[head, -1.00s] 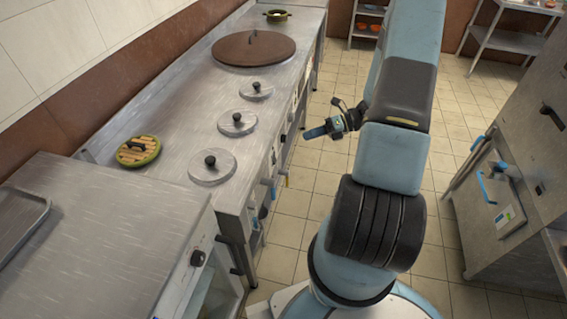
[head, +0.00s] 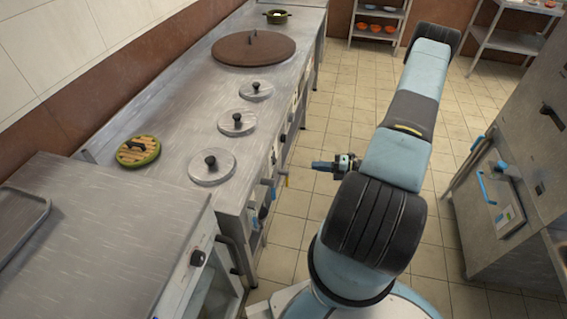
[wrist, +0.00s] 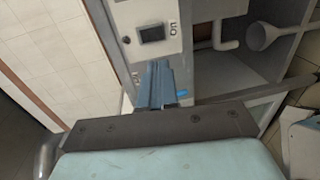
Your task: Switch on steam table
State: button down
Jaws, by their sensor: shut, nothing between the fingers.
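The steel steam table (head: 178,108) runs along the left wall in the head view, with round lids on its top and controls on its front. In the wrist view its pale front panel (wrist: 181,42) carries a dark rectangular switch (wrist: 152,33) with "ON" lettering beside it and a small dark round part (wrist: 126,40). My gripper (head: 316,165) is apart from the table's front, over the floor aisle. Its blue fingers (wrist: 160,66) are shut and empty, and point toward the panel just below the switch in the wrist picture. They hide part of the panel.
A steel unit (head: 90,235) with a black knob (head: 198,257) stands at the near left. A steel cabinet (head: 500,170) with blue handles stands at the right. The tiled floor (head: 330,110) between is clear. A white pipe (wrist: 225,38) shows beside the panel.

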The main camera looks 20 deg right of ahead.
dwell(0.3)
jog(key=x, duration=1.4)
jog(key=shift+a+f, duration=0.1)
jog(key=shift+a, duration=0.05)
dwell(0.4)
jog(key=s+d+f, duration=0.2)
jog(key=s+d, duration=0.5)
jog(key=d, duration=0.4)
jog(key=shift+s+d, duration=0.25)
jog(key=shift+s, duration=0.15)
